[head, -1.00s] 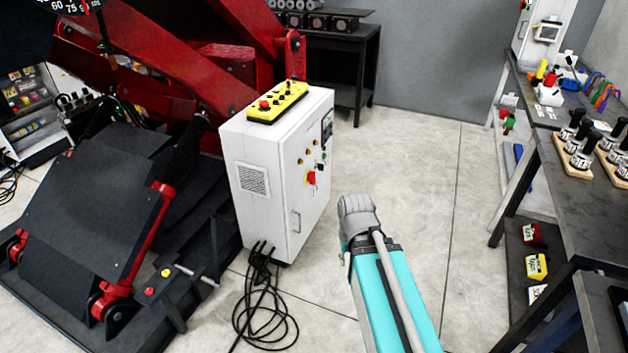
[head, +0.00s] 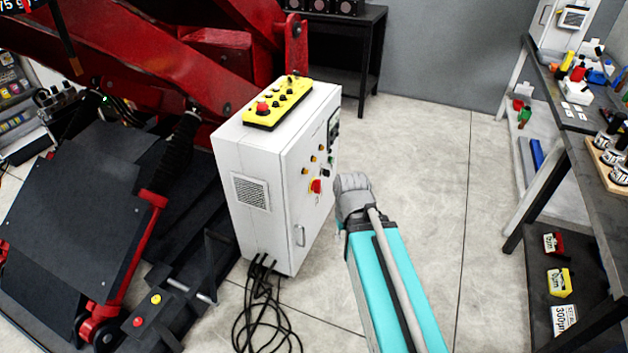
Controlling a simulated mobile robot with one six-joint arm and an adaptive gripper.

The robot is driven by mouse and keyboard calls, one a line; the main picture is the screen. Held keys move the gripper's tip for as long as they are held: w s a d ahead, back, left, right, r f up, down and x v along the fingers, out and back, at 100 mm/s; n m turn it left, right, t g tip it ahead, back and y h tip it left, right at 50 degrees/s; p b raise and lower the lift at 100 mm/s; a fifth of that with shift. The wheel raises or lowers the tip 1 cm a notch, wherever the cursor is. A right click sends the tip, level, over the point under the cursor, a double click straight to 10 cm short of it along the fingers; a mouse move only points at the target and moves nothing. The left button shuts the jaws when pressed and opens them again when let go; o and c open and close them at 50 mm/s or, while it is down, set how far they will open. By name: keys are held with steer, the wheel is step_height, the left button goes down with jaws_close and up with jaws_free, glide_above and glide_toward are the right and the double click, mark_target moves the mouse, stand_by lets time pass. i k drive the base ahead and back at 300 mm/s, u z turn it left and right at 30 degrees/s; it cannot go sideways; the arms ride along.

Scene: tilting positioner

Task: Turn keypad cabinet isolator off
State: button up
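The white cabinet (head: 248,153) stands on the floor in the middle of the head view, its door facing right. The red rotary isolator (head: 316,186) on a yellow backing sits on the door, below small amber, green and black controls. Its handle's setting is too small to tell. A dark keypad or display panel (head: 333,127) is higher on the door, near its right edge. My teal arm reaches up from the bottom, and its grey end joint shows just right of the door. My gripper's fingers do not show; the arm hides them or they are out of view.
A yellow pendant (head: 278,103) with a red button lies on the cabinet top. Black cables (head: 262,315) coil on the floor below it. The red and black positioner (head: 85,215) stands close at left. A workbench (head: 575,130) is at right. Floor between bench and cabinet is clear.

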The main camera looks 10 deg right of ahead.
mark_target(316, 186)
steer(key=u, duration=0.05)
steer(key=i, duration=0.25)
steer(key=z, duration=0.05)
steer(key=k, duration=1.35)
steer(key=z, duration=0.35)
steer(key=i, duration=1.95)
steer(key=u, duration=0.5)
